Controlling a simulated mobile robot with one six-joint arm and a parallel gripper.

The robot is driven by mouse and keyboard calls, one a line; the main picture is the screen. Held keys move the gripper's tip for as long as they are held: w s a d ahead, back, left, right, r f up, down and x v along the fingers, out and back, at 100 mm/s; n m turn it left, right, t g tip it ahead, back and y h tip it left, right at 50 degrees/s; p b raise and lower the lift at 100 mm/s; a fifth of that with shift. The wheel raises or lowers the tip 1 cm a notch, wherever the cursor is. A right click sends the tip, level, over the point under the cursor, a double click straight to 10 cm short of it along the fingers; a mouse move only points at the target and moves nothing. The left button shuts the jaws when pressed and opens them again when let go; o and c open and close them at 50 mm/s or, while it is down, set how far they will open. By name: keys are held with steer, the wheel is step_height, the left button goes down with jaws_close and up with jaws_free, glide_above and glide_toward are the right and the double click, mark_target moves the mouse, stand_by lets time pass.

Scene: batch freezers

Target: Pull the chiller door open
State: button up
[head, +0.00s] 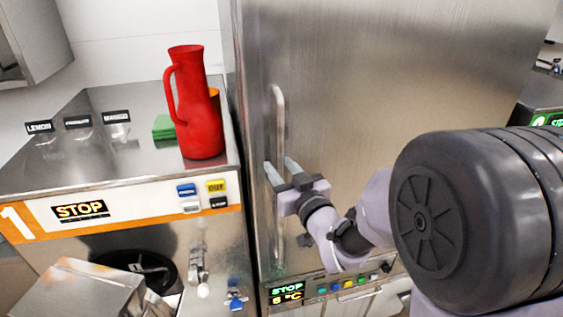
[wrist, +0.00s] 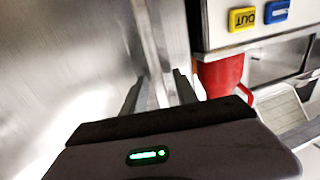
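The chiller door (head: 390,100) is a tall brushed-steel panel in the head view and appears closed. Its handle (head: 279,115) is a vertical metal bar near the door's left edge. My gripper (head: 278,164) reaches in from the right, with one finger on each side of the bar. In the wrist view the handle (wrist: 152,45) runs between the two fingers of my gripper (wrist: 160,92). The fingers are spread and look apart from the bar. Whether either finger touches it is hard to tell.
A counter machine (head: 110,190) with an orange-edged panel stands left of the chiller. A red jug (head: 200,115) and a green block (head: 164,127) are on its top. The chiller's control strip (head: 330,287) runs below the door. My arm covers the lower right.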

steer(key=shift+w, duration=0.1)
steer(key=shift+c, duration=0.4)
jaws_close()
stand_by(0.8)
